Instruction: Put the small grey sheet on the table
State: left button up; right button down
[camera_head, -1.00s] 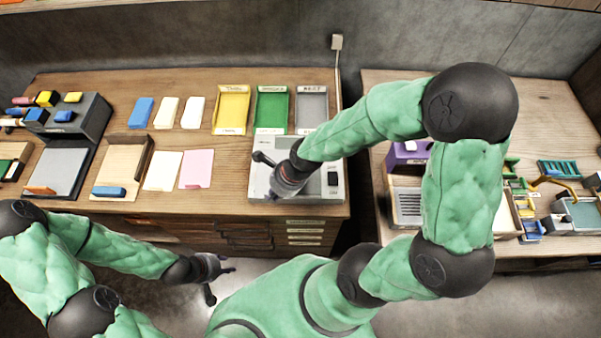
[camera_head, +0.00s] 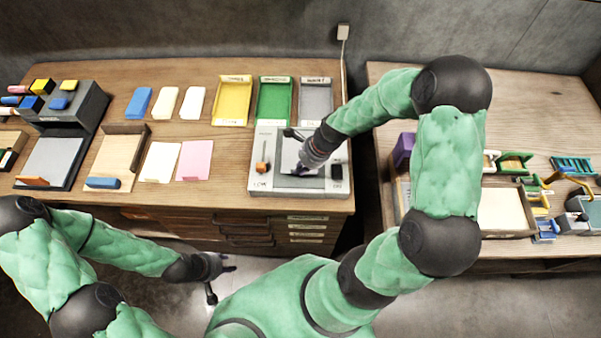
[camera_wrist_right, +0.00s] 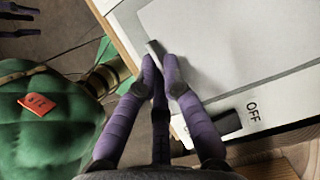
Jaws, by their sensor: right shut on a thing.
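My right gripper (camera_head: 302,168) is low over the pale control box (camera_head: 258,186) on the left table. In the right wrist view its purple fingers (camera_wrist_right: 161,66) are closed together. A small grey piece (camera_wrist_right: 154,47) shows at the fingertips, nearly edge-on; it looks like the small grey sheet, though its full shape is hidden. Behind it lies the box's flat top with a pale panel (camera_wrist_right: 235,35). I cannot tell whether the piece touches the box. My left gripper (camera_head: 224,281) hangs empty in front of the table, its fingers spread.
Pale and pink cards (camera_head: 195,160) lie left. The wooden table is bare between them (camera_head: 225,165).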

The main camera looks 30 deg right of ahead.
jog(key=shift+f+b, duration=0.35)
jog(key=shift+f, duration=0.9)
jog(key=shift+s+a+f, duration=0.1)
jog(key=shift+f, duration=0.05)
jog(key=c, duration=1.4)
grip_release()
jog(key=shift+o, duration=0.2)
jog(key=p+v, duration=0.3)
jog(key=v, duration=0.9)
